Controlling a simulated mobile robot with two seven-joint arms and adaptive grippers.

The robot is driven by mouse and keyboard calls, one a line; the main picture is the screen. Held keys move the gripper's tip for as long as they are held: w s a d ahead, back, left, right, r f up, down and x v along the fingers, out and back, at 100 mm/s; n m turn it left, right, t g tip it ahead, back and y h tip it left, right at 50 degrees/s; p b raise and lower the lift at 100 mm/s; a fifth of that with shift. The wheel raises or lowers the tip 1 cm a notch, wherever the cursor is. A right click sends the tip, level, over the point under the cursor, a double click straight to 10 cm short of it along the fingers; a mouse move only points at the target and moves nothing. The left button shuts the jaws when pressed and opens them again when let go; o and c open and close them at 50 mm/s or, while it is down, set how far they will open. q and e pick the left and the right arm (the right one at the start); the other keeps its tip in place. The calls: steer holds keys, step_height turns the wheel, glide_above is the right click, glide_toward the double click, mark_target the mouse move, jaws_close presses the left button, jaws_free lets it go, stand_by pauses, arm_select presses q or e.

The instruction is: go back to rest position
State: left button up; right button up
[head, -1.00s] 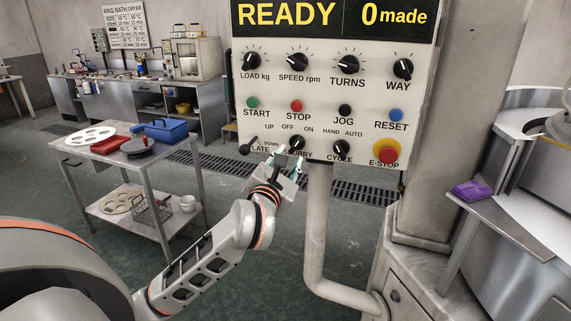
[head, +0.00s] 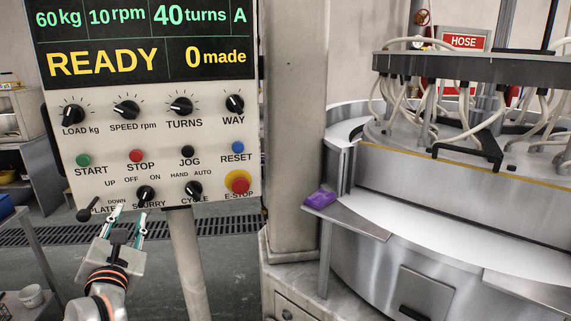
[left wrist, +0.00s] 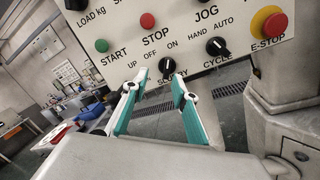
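My left gripper (head: 130,214) is just below the control panel (head: 215,172) in the head view, close to the slurry knob (head: 146,195). In the left wrist view its two teal fingers (left wrist: 154,88) stand apart with nothing between them. The slurry knob (left wrist: 167,67) is beyond the fingertips there; I cannot tell whether they touch it. The panel display reads READY, 0 made, 60 kg, 10 rpm, 40 turns, A. The plate lever (head: 90,213) is left of the gripper, partly behind a fingertip. My right gripper is in neither view.
A metal column (head: 297,130) stands right of the panel. A lapping machine (head: 420,195) with hoses fills the right side, with a purple object (head: 320,198) on its side shelf (head: 347,215). A pipe post (head: 187,255) rises under the panel. A steel cart shows at the left edge.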

arm_select(q)
steer(key=s+d+f+m+h, duration=0.3)
steer(key=d+f+m+h, duration=0.15)
steer(key=f+m, duration=0.45)
steer(key=s+d+f+m+t+h, duration=0.1)
steer(key=s+d+f+m+h, duration=0.2)
steer(key=d+f+m, duration=0.5)
steer(key=s+d+f+m+h, duration=0.35)
steer(key=f+m, duration=0.25)
steer(key=m, duration=0.6)
steer(key=s+f+m+g+y, duration=0.1)
steer(key=s+f+m+g, duration=0.3)
steer(key=s+f, duration=0.3)
steer(key=s+f+m+g+y, duration=0.1)
steer(key=s+f+m+g, duration=0.3)
steer(key=f, duration=1.4)
steer(key=s, duration=0.3)
steer(key=shift+d, duration=0.3)
steer(key=shift+a+r, duration=0.1)
